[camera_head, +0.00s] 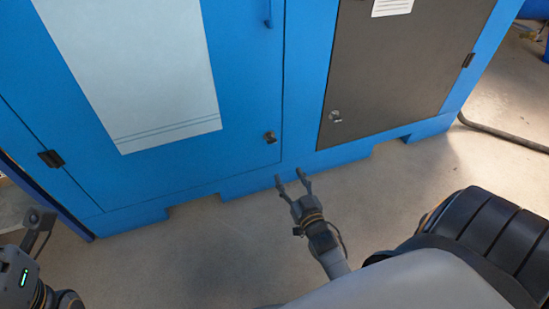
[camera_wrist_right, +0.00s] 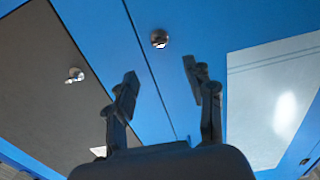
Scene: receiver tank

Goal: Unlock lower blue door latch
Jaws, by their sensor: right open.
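The blue door (camera_head: 245,80) is shut, with a large pale panel on it. Its lower latch (camera_head: 270,137) is a small dark and metallic knob near the door's lower right corner. My right gripper (camera_head: 292,178) is open and empty, in front of the cabinet and lower in the picture than the latch. In the right wrist view the latch (camera_wrist_right: 159,39) appears beyond and between the two open fingertips (camera_wrist_right: 160,75), apart from both. My left arm's end (camera_head: 20,272) shows only partly at the lower left, and its jaws cannot be made out.
A dark grey door (camera_head: 400,70) with its own latch (camera_head: 335,116) is right of the blue door. A dark handle (camera_head: 268,18) sits higher on the blue door. A hinge (camera_head: 50,158) is at its left. Concrete floor (camera_head: 200,255) is clear before the cabinet. A pipe (camera_head: 500,134) lies right.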

